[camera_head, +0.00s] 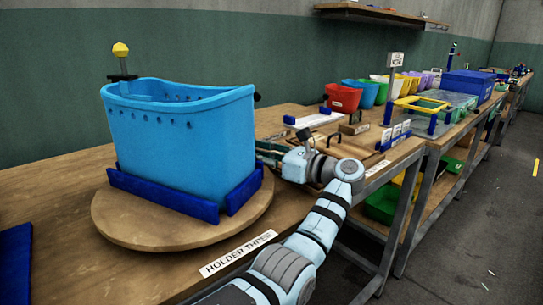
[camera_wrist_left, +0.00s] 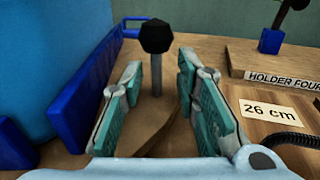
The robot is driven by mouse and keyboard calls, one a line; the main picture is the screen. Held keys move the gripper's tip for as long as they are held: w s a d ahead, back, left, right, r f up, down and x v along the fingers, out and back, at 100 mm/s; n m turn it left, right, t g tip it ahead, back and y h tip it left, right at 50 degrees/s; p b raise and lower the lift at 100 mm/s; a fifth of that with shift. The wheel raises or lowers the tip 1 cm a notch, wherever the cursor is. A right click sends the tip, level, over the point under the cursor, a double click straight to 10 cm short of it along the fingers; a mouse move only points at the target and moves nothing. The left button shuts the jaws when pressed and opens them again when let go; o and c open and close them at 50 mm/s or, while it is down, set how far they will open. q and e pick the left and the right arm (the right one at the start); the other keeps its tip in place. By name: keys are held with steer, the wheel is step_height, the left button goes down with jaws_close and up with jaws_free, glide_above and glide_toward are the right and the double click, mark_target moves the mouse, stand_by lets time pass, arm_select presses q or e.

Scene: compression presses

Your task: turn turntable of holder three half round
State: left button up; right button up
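The round wooden turntable (camera_head: 125,232) lies on the bench behind the label HOLDER THREE (camera_head: 238,253). A light blue tub (camera_head: 185,140) stands upright on it between dark blue brackets (camera_head: 160,195). A yellow knob (camera_head: 120,50) shows at the tub's far left; a black knob (camera_head: 257,97) shows at its right. My left gripper (camera_head: 262,152) is low at the tub's right side. In the left wrist view, its fingers (camera_wrist_left: 158,72) are open, one on each side of a grey post with a black knob (camera_wrist_left: 156,36). Contact with the post cannot be told. My right gripper is not in view.
The board labelled HOLDER FOUR (camera_wrist_left: 285,80) and a 26 cm label (camera_wrist_left: 268,115) are to the right in the wrist view. Further right stand red (camera_head: 342,98), blue and green bins. A dark blue piece (camera_head: 15,262) lies at the bench's left.

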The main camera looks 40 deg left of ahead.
arm_select(q)
steer(key=d, duration=0.7)
steer(key=w+d, duration=0.1)
steer(key=d, duration=0.2)
steer(key=shift+d+r, duration=0.15)
steer(key=shift+d, duration=0.55)
